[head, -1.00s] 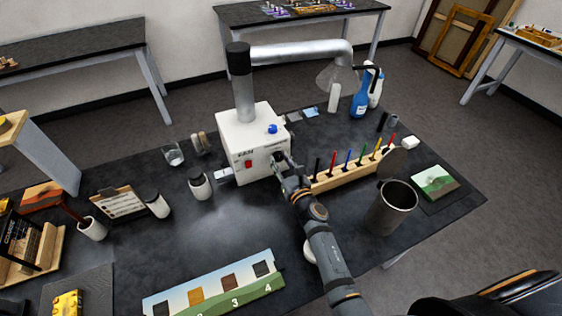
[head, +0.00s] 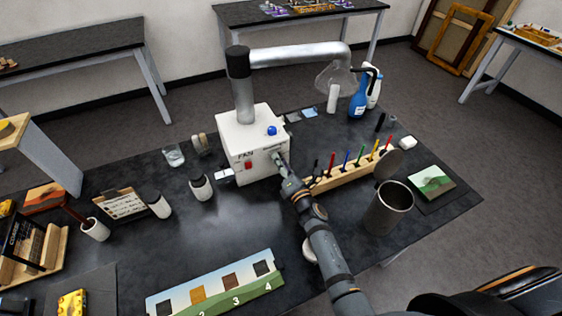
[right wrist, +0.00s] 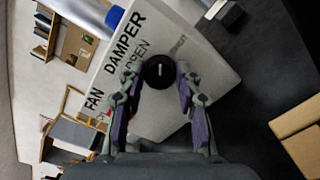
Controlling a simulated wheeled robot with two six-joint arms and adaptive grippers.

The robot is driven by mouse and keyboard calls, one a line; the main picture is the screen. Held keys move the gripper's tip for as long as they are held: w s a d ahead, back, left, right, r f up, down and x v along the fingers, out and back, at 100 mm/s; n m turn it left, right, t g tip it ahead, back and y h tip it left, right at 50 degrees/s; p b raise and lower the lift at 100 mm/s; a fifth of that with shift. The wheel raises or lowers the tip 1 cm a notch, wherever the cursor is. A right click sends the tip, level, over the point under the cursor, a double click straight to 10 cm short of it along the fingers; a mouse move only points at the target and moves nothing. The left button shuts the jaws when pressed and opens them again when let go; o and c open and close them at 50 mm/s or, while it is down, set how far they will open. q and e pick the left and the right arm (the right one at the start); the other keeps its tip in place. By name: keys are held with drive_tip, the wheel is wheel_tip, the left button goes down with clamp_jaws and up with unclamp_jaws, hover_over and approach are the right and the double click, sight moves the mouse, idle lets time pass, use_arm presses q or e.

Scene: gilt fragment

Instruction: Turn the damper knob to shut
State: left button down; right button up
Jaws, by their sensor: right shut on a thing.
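The white fan box (head: 253,150) stands on the dark table with a grey pipe on top. In the right wrist view, its front panel (right wrist: 192,95) carries the words FAN, DAMPER and OPEN, with a fainter word at the other side of the knob. The round black damper knob (right wrist: 158,71) has a short white mark that points roughly up and down in that view. My right gripper (right wrist: 159,76) is shut on the knob, one finger on each side. In the head view, my right gripper (head: 279,158) hides the knob. My left gripper is not in view.
A red button (head: 248,165) is on the box front and a blue knob (head: 272,130) on top. A wooden rack of coloured tools (head: 345,172) and a metal can (head: 389,208) stand right of my arm. White jars (head: 200,187) stand left.

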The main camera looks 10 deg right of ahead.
drive_tip(key=shift+f+m+p, duration=0.15)
drive_tip(key=shift+m+p, duration=0.65)
drive_tip(key=shift+m, duration=2.6)
drive_tip(key=o, duration=1.1)
drive_tip(key=shift+o, duration=0.2)
drive_tip(key=s+d, duration=0.2)
drive_tip(key=s, duration=0.9)
drive_tip(key=shift+s+d, duration=0.2)
drive_tip(key=shift+s, duration=0.2)
drive_tip(key=shift+s+f, duration=0.1)
